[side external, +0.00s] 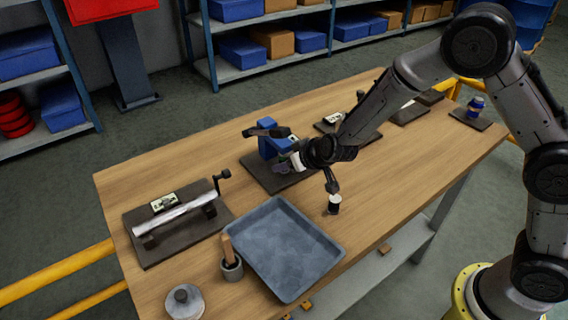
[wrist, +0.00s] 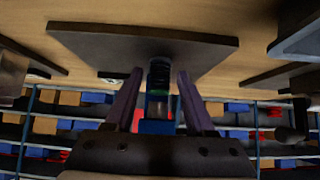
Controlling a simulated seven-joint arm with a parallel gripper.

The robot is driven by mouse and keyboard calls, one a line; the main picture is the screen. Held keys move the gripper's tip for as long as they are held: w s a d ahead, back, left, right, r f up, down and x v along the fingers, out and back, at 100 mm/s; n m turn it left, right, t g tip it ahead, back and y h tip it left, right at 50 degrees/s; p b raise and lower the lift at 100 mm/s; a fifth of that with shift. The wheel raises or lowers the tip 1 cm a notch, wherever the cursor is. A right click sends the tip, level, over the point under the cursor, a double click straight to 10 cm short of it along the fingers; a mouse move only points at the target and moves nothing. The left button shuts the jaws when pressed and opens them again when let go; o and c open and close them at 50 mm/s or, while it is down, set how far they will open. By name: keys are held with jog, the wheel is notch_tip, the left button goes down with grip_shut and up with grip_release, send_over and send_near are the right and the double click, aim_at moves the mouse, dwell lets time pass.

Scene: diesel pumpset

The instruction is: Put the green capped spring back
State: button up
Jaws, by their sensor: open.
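My gripper (side external: 290,165) is low over the dark board that carries a blue clamp-like fixture (side external: 270,138), at the middle of the bench. In the wrist view my gripper (wrist: 157,92) is open, with one purple finger on each side of a small upright part. This part has a dark, greenish ringed section (wrist: 159,75), likely the green capped spring, in line with a blue piece (wrist: 157,126). The fingers look apart from it. In the side view my gripper and the fixture hide the spring.
A board with a silver cylinder (side external: 180,215) is left. A small black-and-white object (side external: 334,204) stands right of the tray. A blue jar (side external: 475,106) is at far right.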

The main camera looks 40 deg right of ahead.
jog(key=c, duration=0.8)
jog(key=shift+r, duration=0.15)
grip_shut()
jog(key=shift+s+r, duration=0.1)
jog(key=shift+s, duration=0.05)
jog(key=shift+s, duration=3.35)
jog(key=shift+r, duration=2.45)
